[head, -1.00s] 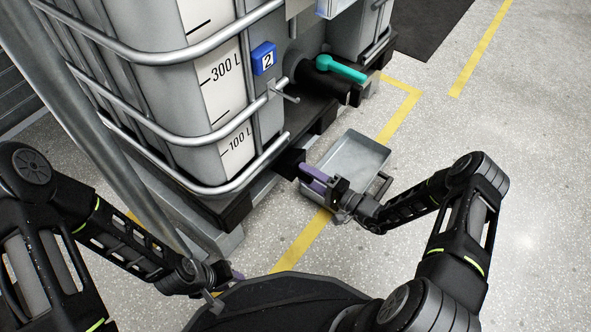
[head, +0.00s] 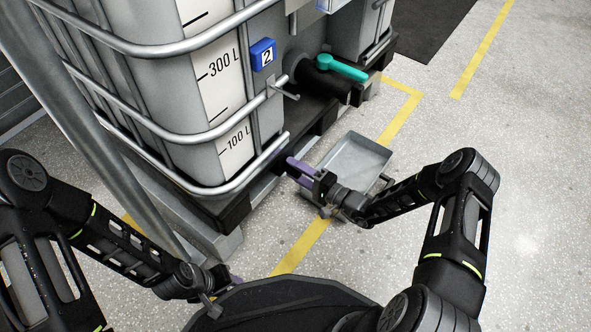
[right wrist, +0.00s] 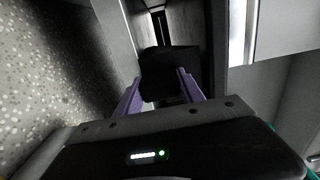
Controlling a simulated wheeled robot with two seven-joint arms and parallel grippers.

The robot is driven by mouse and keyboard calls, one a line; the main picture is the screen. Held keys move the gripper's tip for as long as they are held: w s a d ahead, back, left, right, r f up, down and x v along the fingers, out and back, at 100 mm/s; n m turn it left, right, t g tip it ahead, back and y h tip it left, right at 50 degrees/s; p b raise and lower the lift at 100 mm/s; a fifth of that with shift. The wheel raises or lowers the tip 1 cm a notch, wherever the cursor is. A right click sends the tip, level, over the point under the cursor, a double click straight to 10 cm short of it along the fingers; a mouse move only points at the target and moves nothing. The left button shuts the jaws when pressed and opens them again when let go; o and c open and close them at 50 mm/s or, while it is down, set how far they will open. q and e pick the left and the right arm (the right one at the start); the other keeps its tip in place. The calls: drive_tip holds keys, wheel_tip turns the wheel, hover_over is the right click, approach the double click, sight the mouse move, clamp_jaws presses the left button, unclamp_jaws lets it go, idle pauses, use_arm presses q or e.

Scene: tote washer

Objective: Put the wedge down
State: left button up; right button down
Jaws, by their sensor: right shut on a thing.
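My right gripper (head: 297,168) has purple fingers and is low beside the tank's base, in front of the metal tray's left side. In the right wrist view, the black wedge (right wrist: 169,68) sits between the fingertips (right wrist: 160,80), and the gripper is shut on it. In the head view the wedge is hard to make out against the dark base. I cannot tell whether it touches the floor or the base. My left gripper (head: 236,281) is at the bottom, mostly hidden behind my own body; only a bit of purple finger shows.
A caged tank (head: 190,120) stands on a dark pallet base at the left. A black valve with a teal handle (head: 341,68) sticks out above a shallow metal tray (head: 368,150) on the floor. Yellow lines (head: 303,246) mark the speckled floor, which is clear at the right.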

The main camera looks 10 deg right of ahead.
drive_tip(key=c, duration=0.7)
unclamp_jaws()
drive_tip(key=shift+d+r, duration=0.1)
drive_tip(key=shift+r, duration=0.05)
drive_tip(key=p+v, duration=0.4)
drive_tip(key=v, duration=0.8)
